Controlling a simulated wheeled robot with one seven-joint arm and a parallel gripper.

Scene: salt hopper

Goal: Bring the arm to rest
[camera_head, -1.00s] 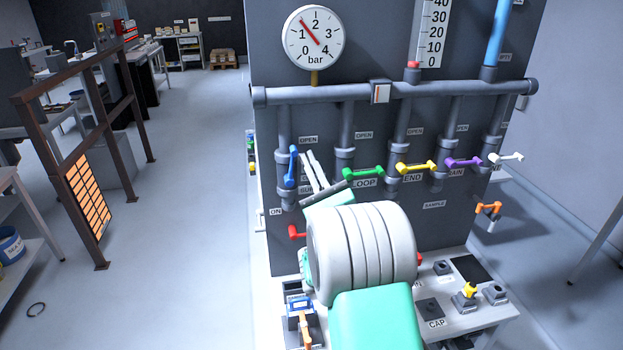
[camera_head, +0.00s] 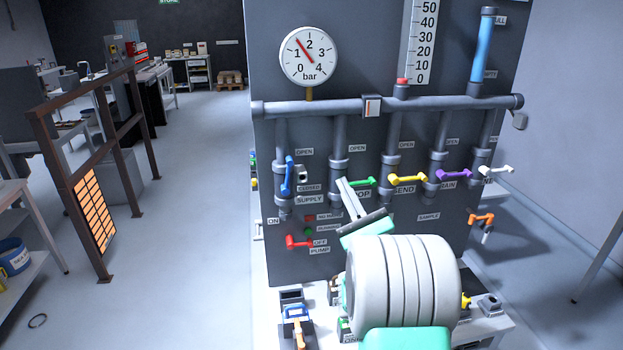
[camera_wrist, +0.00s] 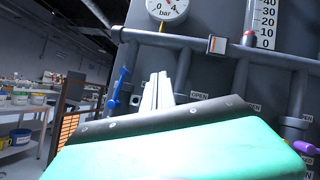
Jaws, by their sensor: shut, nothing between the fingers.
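My gripper (camera_head: 350,197) is in front of the grey panel (camera_head: 330,265), with its two pale fingers together and nothing between them. In the head view it stands between the blue supply handle (camera_head: 288,176) and the yellow handle (camera_head: 408,179), partly covering the green handle (camera_head: 363,182). The fingers also show in the wrist view (camera_wrist: 158,92), pointing up, right of the blue handle (camera_wrist: 121,88). I cannot tell whether they touch the panel.
A gauge (camera_head: 308,57) and a horizontal pipe (camera_head: 430,106) are above. The red pump handle (camera_head: 298,242) is at lower left, with purple (camera_head: 454,175), white (camera_head: 496,169) and orange (camera_head: 481,218) handles at right. A bench (camera_head: 487,328) stands below. Open floor (camera_head: 195,210) lies left.

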